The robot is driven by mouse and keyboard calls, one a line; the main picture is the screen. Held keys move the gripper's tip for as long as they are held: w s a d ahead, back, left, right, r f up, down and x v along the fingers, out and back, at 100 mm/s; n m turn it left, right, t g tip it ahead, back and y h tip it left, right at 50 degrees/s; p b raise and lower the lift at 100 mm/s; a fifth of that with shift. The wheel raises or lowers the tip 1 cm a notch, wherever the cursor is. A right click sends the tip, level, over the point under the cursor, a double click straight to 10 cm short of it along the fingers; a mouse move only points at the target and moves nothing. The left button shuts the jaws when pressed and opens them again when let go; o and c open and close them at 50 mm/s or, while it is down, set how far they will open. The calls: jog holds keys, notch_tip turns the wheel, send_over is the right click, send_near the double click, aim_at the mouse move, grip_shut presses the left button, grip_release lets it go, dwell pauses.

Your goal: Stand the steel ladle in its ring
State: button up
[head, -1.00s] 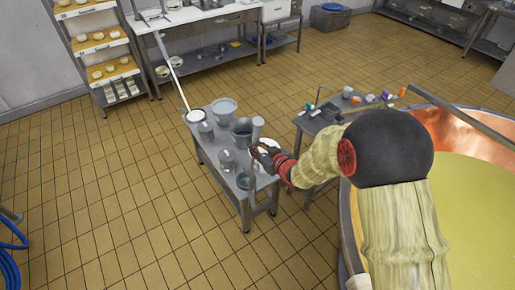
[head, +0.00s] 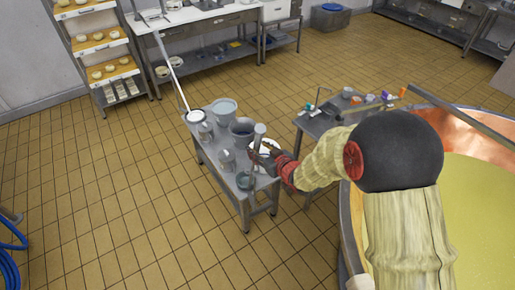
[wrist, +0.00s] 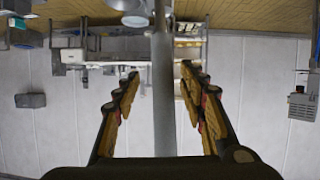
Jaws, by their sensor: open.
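A slim steel upright, which looks like the ladle's handle (head: 259,137), stands near the front right end of the small steel table (head: 202,151). My gripper (head: 262,157) is at this upright, above the table. In the wrist view my gripper (wrist: 160,92) is open, with the steel handle (wrist: 163,100) running between its fingers and a gap on each side. The ladle's lower end is not clear. A dark, round, open piece (head: 245,181) is on the table just below; I cannot tell whether it is the ring or whether the ladle is in it.
The table also carries a dark pot (head: 242,127), a pale bowl (head: 223,106) and several steel vessels. A long white pole (head: 174,78) leans up from its far end. A second small table (head: 318,124) and a large copper vat (head: 457,119) stand right.

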jog(key=v, duration=1.1)
jog(key=s+d+f+m+g+h, duration=0.1)
jog(key=s+d+f+g+h, duration=0.25)
jog(key=d+f, duration=0.4)
jog(key=s+d+m+g+h, duration=0.2)
jog(key=s+d+g+h, duration=0.15)
jog(key=s+d, duration=0.3)
jog(key=s+r+m+t+b, duration=0.1)
jog(key=s+r+m+b, duration=0.2)
jog(key=s+r, duration=1.3)
jog(key=s+b, duration=0.2)
jog(key=b, duration=0.1)
jog(key=shift+r+m+b, duration=0.3)
jog(key=shift+m+b, duration=0.05)
jog(key=shift+m, duration=0.05)
jog(key=shift+a, duration=0.15)
